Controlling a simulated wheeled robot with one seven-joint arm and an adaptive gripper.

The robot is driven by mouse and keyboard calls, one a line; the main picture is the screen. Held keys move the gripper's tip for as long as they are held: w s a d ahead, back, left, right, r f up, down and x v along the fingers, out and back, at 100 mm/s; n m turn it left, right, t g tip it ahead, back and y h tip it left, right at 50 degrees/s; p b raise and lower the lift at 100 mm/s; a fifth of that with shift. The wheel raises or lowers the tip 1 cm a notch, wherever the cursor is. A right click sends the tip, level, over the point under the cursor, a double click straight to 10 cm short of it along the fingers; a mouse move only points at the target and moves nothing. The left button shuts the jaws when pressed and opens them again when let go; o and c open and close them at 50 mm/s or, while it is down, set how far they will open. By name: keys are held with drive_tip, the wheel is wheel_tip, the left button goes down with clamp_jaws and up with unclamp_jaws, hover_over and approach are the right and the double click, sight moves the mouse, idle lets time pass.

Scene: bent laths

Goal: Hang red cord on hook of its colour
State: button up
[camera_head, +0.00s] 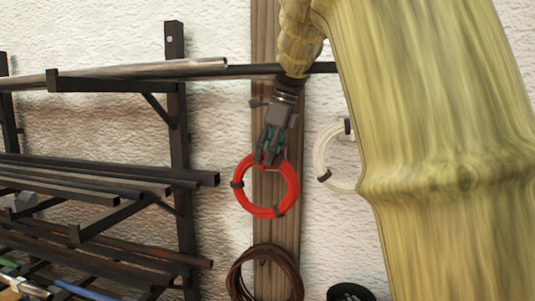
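The red cord (292,186) is a round coil with dark ties, in front of the wooden post (265,40) in the head view. My gripper (268,158) points down at the top of the coil, and its fingers look closed on the upper rim. The coil hangs below the fingers. I cannot make out a red hook; the post behind the coil is partly covered by my gripper and the cord. Whether the coil touches the post cannot be told.
A white coil (322,160) hangs to the right, partly behind my arm. A brown coil (236,278) hangs below the red one, and a black coil (350,292) sits at the bottom. A dark rack (178,100) with pipes and bars fills the left.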

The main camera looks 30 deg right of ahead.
drive_tip(key=shift+r, duration=0.1)
idle(0.4)
drive_tip(key=v, duration=1.2)
drive_tip(key=shift+a, duration=0.1)
